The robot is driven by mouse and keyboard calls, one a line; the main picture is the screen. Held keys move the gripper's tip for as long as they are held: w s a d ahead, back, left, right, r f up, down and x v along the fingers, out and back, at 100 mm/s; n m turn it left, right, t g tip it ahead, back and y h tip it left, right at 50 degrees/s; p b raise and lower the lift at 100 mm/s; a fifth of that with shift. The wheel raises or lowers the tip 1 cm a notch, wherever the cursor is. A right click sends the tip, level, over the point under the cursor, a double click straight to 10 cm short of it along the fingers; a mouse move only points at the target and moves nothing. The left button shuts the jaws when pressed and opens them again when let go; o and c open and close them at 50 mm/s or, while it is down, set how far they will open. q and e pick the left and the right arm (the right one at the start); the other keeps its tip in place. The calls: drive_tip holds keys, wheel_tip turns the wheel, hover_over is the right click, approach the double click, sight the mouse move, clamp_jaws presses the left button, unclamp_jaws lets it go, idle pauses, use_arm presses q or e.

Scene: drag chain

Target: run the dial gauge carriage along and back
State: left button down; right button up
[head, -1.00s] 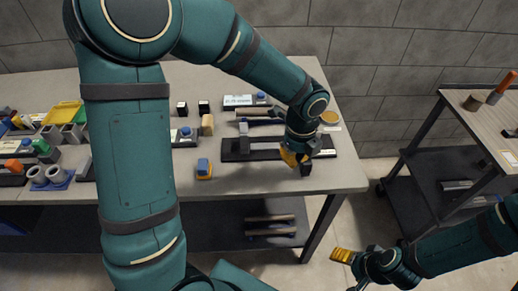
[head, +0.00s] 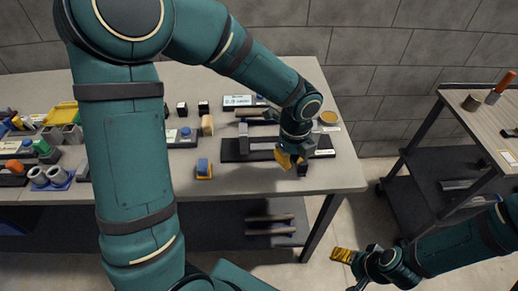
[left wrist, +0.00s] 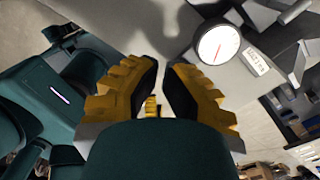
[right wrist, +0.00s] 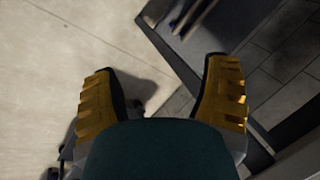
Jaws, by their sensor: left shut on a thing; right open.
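The dial gauge shows in the left wrist view as a round white face with a red needle (left wrist: 218,44), just beyond my fingertips. In the head view, my left gripper (head: 287,161) is at the right half of a long black base (head: 230,156) with a grey rail (head: 262,147). It is shut on the dial gauge carriage, which is mostly hidden by the fingers; a small dark block (head: 303,171) shows beside them. The fingers also show in the left wrist view (left wrist: 160,78). My right gripper (head: 342,256) is open and empty, off the table's front edge.
A blue and yellow block (head: 203,169) stands left of the base. A tan block (head: 207,125), small dark cubes and a white-labelled box (head: 238,101) stand behind. A round yellow-topped thing (head: 329,117) is at the back right. A cart (head: 470,130) stands right of the table.

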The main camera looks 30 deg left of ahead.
wheel_tip(320, 180, up, 7)
drive_tip(key=w+p, duration=0.2)
drive_tip(key=p, duration=0.5)
drive_tip(key=shift+d+t, duration=0.2)
drive_tip(key=shift+t, duration=0.1)
idle(0.4)
